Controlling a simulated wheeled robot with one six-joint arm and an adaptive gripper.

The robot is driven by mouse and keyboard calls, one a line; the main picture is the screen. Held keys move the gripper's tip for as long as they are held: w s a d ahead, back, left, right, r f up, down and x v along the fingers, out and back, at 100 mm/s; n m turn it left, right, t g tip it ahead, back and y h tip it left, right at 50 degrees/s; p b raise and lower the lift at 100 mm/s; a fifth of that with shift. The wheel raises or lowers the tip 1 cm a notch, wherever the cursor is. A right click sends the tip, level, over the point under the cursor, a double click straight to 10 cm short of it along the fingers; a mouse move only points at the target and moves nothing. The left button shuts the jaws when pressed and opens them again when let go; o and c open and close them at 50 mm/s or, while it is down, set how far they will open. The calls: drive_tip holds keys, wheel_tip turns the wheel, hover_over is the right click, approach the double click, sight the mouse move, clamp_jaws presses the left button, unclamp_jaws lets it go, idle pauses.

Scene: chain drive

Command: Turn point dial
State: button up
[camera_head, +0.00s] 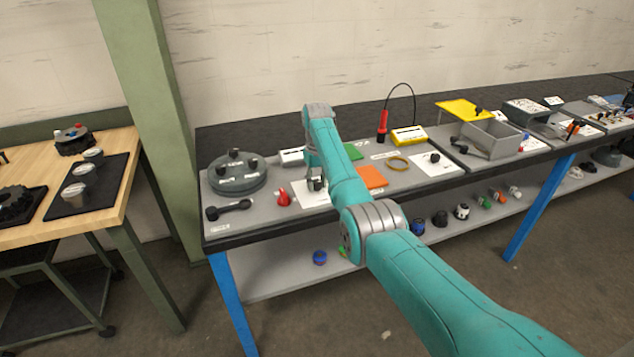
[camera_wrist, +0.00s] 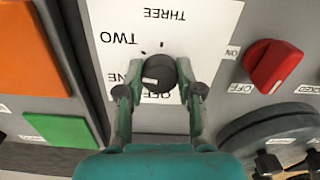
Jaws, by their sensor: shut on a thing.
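The point dial is a black round knob (camera_wrist: 160,70) on a white plate (camera_wrist: 205,18) lettered OFF, ONE, TWO and THREE, upside down in the wrist view. A white mark shows on the knob's lower left side, towards the ONE label. My gripper (camera_wrist: 160,91) is shut on the knob, one finger on its left and one on its right. In the head view my gripper (camera_head: 316,180) is down at the white plate (camera_head: 309,198), near the table's front edge. The knob is mostly hidden there.
A red ON/OFF switch (camera_wrist: 276,66) sits right of the plate in the wrist view, with a round grey disc base (camera_wrist: 262,128) below it. Orange (camera_wrist: 30,50) and green (camera_wrist: 62,130) pads lie to the left. A grey box (camera_head: 490,138) stands further right along the table.

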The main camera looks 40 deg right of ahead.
sight(317, 182)
drive_tip(key=shift+m, duration=2.1)
drive_tip(key=o, duration=1.2)
drive_tip(key=shift+c, duration=0.2)
wheel_tip(317, 182, up, 12)
